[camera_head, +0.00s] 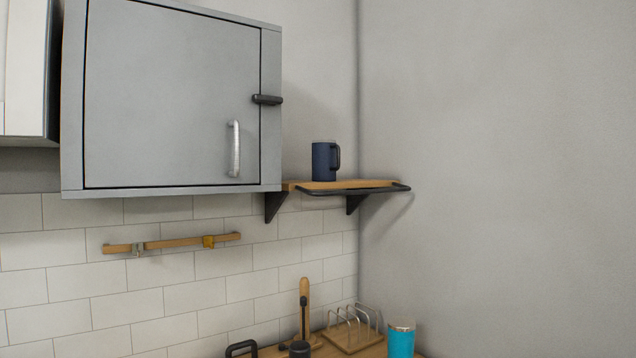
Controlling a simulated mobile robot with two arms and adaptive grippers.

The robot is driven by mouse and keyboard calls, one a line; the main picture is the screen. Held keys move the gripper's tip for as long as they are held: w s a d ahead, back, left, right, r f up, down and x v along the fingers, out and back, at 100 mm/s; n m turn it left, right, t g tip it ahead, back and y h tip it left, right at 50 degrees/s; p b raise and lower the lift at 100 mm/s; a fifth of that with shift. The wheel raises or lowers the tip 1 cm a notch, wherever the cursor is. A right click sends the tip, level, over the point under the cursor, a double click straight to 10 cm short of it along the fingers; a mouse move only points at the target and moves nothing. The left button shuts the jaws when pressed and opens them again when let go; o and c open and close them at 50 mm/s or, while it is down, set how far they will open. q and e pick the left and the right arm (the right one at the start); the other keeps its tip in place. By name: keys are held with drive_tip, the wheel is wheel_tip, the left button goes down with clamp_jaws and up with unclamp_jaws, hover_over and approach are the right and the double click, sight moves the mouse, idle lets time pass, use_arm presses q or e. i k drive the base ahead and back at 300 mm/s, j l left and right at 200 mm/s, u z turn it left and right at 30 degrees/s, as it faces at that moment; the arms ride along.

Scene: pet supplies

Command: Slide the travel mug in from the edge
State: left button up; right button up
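A turquoise tumbler (401,342) with a lighter rim, which looks like the travel mug, stands upright at the bottom of the view, at the right end of the wooden counter (375,350). Its base is cut off by the frame. A dark blue mug (322,162) with a black handle on its right stands upright on a wooden wall shelf (345,184). Neither of my grippers is in view.
A wooden toast rack (352,335) with metal loops stands just left of the tumbler. A wooden upright (304,305) and dark items are further left. A grey cabinet (175,100) is shut above; a wooden rail (172,243) with hooks is on the tiles. The right wall is bare.

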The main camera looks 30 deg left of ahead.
sight(324, 167)
drive_tip(key=u, duration=1)
